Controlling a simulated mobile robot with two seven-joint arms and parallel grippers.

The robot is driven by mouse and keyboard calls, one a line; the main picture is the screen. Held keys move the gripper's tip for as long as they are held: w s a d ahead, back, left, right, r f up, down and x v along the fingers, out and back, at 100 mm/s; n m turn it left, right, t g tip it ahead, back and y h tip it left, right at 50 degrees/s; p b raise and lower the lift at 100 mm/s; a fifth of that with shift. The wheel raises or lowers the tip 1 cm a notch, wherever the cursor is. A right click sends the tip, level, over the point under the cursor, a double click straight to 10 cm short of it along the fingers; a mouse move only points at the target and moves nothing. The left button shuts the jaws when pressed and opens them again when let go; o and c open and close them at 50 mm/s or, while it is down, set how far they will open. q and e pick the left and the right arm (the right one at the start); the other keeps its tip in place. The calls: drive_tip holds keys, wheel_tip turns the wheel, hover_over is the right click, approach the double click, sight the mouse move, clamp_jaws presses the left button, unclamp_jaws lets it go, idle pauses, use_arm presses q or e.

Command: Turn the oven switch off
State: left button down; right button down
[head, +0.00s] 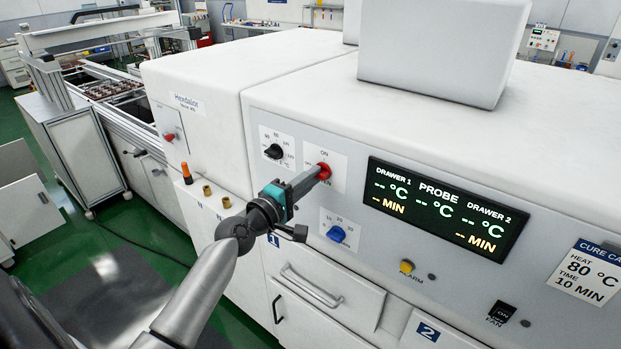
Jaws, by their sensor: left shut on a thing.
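The oven switch is a red knob (324,171) on a white plate (338,165) on the oven's front panel. "ON" is printed at the plate's top, and the lettering below the knob is partly hidden. My left gripper (315,175) reaches in from the lower left, its grey fingers shut on the red knob. The fingers partly cover the knob, so its exact pointing direction is hard to tell. The display (445,208) is lit and shows dashes for Drawer 1, Probe and Drawer 2. My right gripper is out of view.
A black dial (273,152) sits left of the switch and a blue dial (336,234) below it. A yellow alarm button (407,267) and a black fan switch (501,313) are lower right. Drawer 1's handle (311,286) sticks out below. A conveyor frame (115,95) stands left.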

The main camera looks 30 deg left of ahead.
use_arm(q)
drive_tip(key=c, duration=0.8)
unclamp_jaws()
drive_tip(key=shift+c, duration=0.2)
drive_tip(key=shift+s, duration=0.1)
drive_tip(key=s+a+b, duration=0.1)
drive_tip(key=s+b, duration=0.3)
drive_tip(key=s, duration=1.1)
drive_tip(key=shift+a, duration=0.1)
